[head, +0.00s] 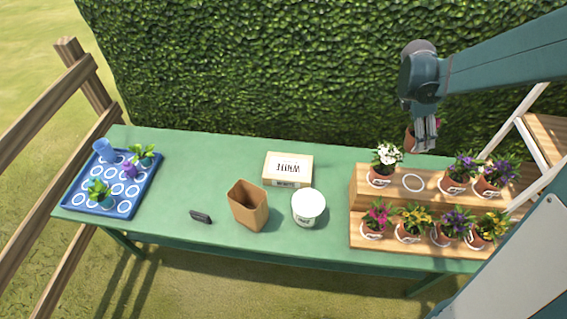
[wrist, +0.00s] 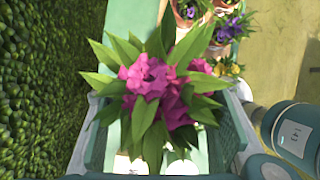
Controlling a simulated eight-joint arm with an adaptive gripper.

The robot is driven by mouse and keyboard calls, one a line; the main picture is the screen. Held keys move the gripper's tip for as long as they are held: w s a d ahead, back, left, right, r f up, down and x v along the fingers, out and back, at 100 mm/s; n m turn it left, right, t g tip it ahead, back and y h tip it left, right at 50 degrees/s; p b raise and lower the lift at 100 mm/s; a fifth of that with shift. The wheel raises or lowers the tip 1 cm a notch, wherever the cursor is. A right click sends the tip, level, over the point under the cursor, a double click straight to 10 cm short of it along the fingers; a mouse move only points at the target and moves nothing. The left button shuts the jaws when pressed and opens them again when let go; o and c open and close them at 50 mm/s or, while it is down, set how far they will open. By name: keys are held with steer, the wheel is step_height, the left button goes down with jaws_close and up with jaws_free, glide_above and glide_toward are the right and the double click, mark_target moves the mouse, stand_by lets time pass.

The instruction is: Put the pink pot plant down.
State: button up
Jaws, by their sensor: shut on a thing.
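My gripper (head: 425,141) is shut on a pink pot plant. In the head view it is raised above and behind the wooden stand, and the plant's terracotta pot (head: 410,139) shows partly beside the fingers. In the wrist view the pink blooms and green leaves (wrist: 153,80) fill the middle and hide the pot and most of the fingers. The two-step wooden stand (head: 358,202) is at the table's right. A bare white ring (head: 413,183) shows on its upper step, between a white-flowered pot (head: 382,174) and a purple-flowered pot (head: 455,183).
The stand's lower step holds several pots, including another pink one (head: 377,224). A white tub (head: 308,207), brown paper bag (head: 248,205), cardboard box (head: 287,169) and small black object (head: 201,217) are mid-table. A blue tray (head: 125,206) is at left. The hedge (head: 250,70) stands behind.

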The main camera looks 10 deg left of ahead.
steer(key=w+a+n+t+y+b, duration=0.1)
steer(key=w+a+n+b, duration=0.2)
steer(key=a, duration=0.8)
steer(key=w+a+n+t+b, duration=0.15)
steer(key=w+a, duration=0.35)
steer(key=a, duration=0.6)
steer(key=w+a+n+y+b, duration=0.1)
steer(key=w+a+n, duration=0.3)
steer(key=a, duration=0.8)
steer(key=s+a+n+t+y+b, duration=0.1)
steer(key=s+a+n+b, duration=0.25)
steer(key=a, duration=1.55)
steer(key=s+a+n+t+y+b, duration=0.1)
steer(key=s+a+n+b, duration=0.25)
steer(key=a, duration=1.55)
step_height(320, 180, down, 21)
steer(key=p, duration=0.1)
steer(key=shift+w+n+g, duration=0.15)
steer(key=shift+n+g, duration=0.2)
steer(key=shift+n, duration=0.1)
steer(key=shift+f, duration=0.1)
step_height(320, 180, down, 6)
steer(key=shift+b, duration=0.45)
steer(key=shift+f, duration=0.15)
